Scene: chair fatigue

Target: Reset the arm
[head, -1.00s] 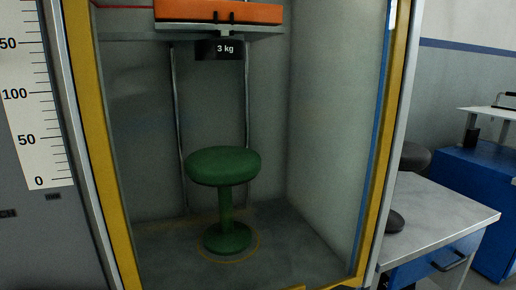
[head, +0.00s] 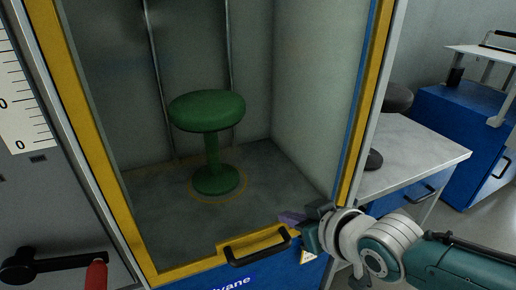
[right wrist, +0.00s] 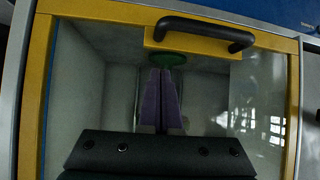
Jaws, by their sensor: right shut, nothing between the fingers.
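My right gripper (head: 290,218) is in the lower right of the head view, beside the right end of a black door handle (head: 258,248). Its purple fingers are shut and empty, and they also show together in the right wrist view (right wrist: 161,100). They look apart from the handle, which lies beyond them in the right wrist view (right wrist: 205,34). A green stool (head: 207,108) stands upright inside the chamber, its base within a yellow floor ring. A bit of green shows past the fingers in the right wrist view (right wrist: 170,59). My left gripper is not in view.
The chamber's yellow frame (head: 190,268) carries the handle at the bottom. A crank with a red grip (head: 97,274) sits at lower left. A grey-topped bench (head: 425,150) with dark stools stands at right, a blue cabinet (head: 470,125) behind it.

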